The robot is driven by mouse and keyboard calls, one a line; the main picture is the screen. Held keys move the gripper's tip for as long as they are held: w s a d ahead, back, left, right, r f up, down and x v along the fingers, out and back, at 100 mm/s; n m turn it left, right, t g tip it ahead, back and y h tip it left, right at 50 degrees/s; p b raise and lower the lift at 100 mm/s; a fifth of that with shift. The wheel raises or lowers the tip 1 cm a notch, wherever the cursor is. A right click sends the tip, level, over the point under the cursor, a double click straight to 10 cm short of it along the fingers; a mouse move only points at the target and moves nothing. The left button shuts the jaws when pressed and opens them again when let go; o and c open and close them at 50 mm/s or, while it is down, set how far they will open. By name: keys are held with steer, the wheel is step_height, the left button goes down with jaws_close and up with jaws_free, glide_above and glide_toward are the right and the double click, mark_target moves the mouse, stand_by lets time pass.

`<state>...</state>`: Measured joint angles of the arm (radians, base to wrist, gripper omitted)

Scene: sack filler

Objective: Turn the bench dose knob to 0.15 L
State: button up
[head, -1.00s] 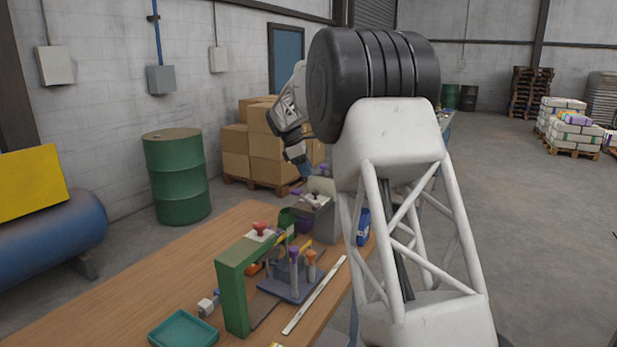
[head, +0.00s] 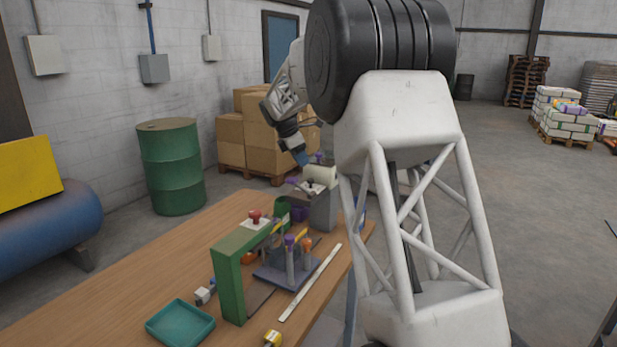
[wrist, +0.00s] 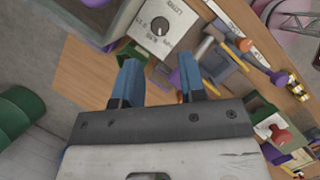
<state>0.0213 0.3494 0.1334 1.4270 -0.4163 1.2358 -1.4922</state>
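The dose knob (wrist: 159,27) is a small dark round knob on a pale square dial plate at the top of the wrist view. The plate bears "LITRE" and number marks, seen upside down; I cannot surely read where the knob points. In the head view the dial plate (head: 309,188) is on top of a grey box on the bench. My gripper (wrist: 160,70) has two blue fingers spread apart with nothing between them. The knob appears beyond the fingertips, clear of them. In the head view my gripper (head: 299,157) is above the grey box, its fingers partly seen.
A green frame (head: 231,285) and a grey block with purple and orange knobs (head: 290,268) stand nearer on the wooden bench (head: 120,290). A teal tray (head: 181,324) lies at the front. A purple knob (wrist: 94,4) shows beside the dial. A green drum (head: 171,165) stands behind.

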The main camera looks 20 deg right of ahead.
mark_target(310, 179)
steer(key=shift+f, duration=0.15)
steer(key=shift+x, duration=3.8)
steer(key=shift+d, duration=0.1)
steer(key=c, duration=0.7)
steer(key=shift+o, duration=0.3)
steer(key=shift+m, duration=0.3)
steer(key=shift+w+m+g, duration=0.15)
steer(key=shift+m+g, duration=0.75)
steer(key=shift+m, duration=1)
steer(key=o, duration=0.6)
